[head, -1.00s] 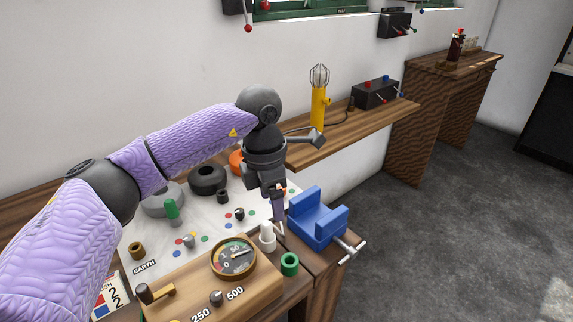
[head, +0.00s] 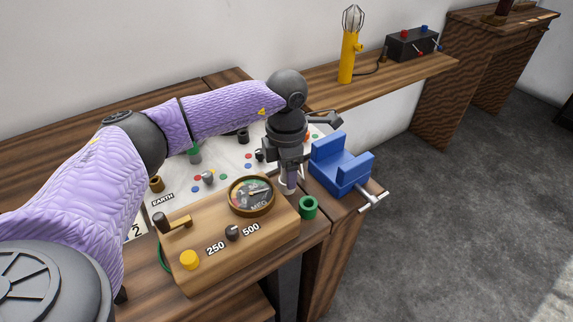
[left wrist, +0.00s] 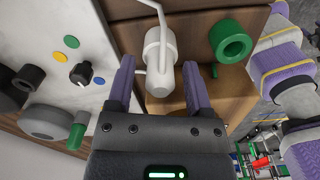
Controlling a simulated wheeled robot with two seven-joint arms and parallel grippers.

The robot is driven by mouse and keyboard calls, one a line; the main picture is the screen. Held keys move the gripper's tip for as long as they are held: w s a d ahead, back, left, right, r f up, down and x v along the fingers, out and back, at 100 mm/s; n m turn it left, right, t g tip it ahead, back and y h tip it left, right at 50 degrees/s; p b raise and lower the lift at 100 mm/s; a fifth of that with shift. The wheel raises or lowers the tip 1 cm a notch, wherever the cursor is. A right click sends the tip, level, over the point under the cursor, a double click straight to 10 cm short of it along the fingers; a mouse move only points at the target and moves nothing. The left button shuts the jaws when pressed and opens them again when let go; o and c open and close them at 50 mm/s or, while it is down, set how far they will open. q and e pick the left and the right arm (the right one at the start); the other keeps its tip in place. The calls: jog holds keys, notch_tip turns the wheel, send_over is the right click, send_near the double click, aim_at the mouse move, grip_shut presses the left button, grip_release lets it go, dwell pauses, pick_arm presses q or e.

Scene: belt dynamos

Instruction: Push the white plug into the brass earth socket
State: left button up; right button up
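The white plug (left wrist: 158,76) stands between the fingers of my left gripper (left wrist: 160,88) in the left wrist view, with a gap on both sides. My left gripper is open around it. In the head view, my left gripper (head: 291,182) points down at the board's front right, and only a little of the white plug (head: 287,188) shows below it. The brass earth socket (head: 156,184) is to the left, by the EARTH label, and looks empty. My right gripper is in neither view.
A green ring socket (head: 308,207) stands close to the right of the plug. A wooden meter box (head: 240,240) with a round dial (head: 251,195) lies in front. A blue vice (head: 341,165) is to the right. Knobs (head: 208,177) stand on the pale board between plug and socket.

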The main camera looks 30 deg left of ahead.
pick_arm(q)
grip_shut()
notch_tip(320, 180, up, 5)
jog(key=p, duration=0.4)
jog(key=shift+f, duration=0.2)
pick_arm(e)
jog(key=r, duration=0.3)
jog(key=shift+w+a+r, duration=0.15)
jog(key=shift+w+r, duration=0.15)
